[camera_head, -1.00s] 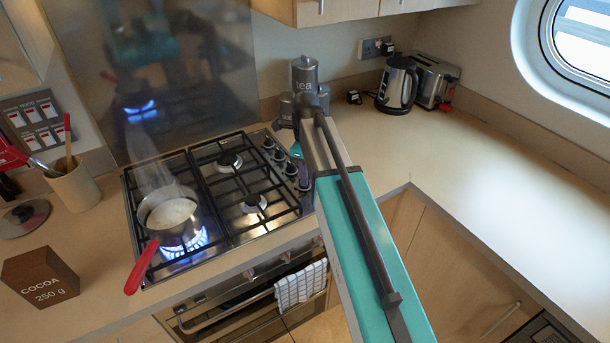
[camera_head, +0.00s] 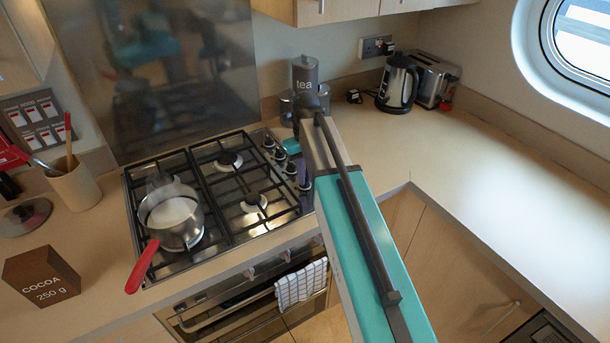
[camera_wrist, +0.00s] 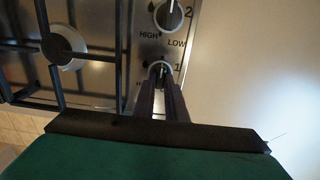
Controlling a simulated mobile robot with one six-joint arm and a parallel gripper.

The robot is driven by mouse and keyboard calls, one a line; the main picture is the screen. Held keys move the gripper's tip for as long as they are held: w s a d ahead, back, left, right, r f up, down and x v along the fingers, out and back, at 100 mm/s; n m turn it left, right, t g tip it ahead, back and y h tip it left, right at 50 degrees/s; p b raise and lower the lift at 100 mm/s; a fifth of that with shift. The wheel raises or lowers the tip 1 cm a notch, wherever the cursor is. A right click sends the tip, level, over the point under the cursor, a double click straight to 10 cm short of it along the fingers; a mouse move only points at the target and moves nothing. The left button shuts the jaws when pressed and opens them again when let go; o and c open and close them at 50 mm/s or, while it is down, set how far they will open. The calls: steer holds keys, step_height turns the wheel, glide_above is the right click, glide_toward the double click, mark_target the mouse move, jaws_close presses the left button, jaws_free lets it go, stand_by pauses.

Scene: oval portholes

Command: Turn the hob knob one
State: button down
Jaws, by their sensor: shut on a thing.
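Hob knob one (camera_wrist: 160,70), a small round metal knob beside the printed "1", is in the upper middle of the wrist view. My gripper (camera_wrist: 162,84) is shut on it, with dark fingers on either side covering its lower part. In the head view my teal arm reaches to the right side of the hob (camera_head: 222,255). No flame shows under the saucepan (camera_head: 172,218), which sits on the front left burner.
Knob two (camera_wrist: 168,14) is close to my fingers, with "HIGH" and "LOW" marks. The pan's red handle (camera_head: 142,267) sticks out over the front edge. A tea canister (camera_head: 305,76) and a kettle (camera_head: 397,84) stand behind. The right counter (camera_head: 480,160) is clear.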

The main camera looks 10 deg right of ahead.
stand_by(0.4)
steer(key=c, duration=1.8)
jaws_free()
steer(key=shift+r, duration=0.15)
step_height(320, 180, up, 14)
steer(key=b, duration=0.3)
steer(key=shift+f, duration=0.25)
steer(key=shift+r, duration=0.1)
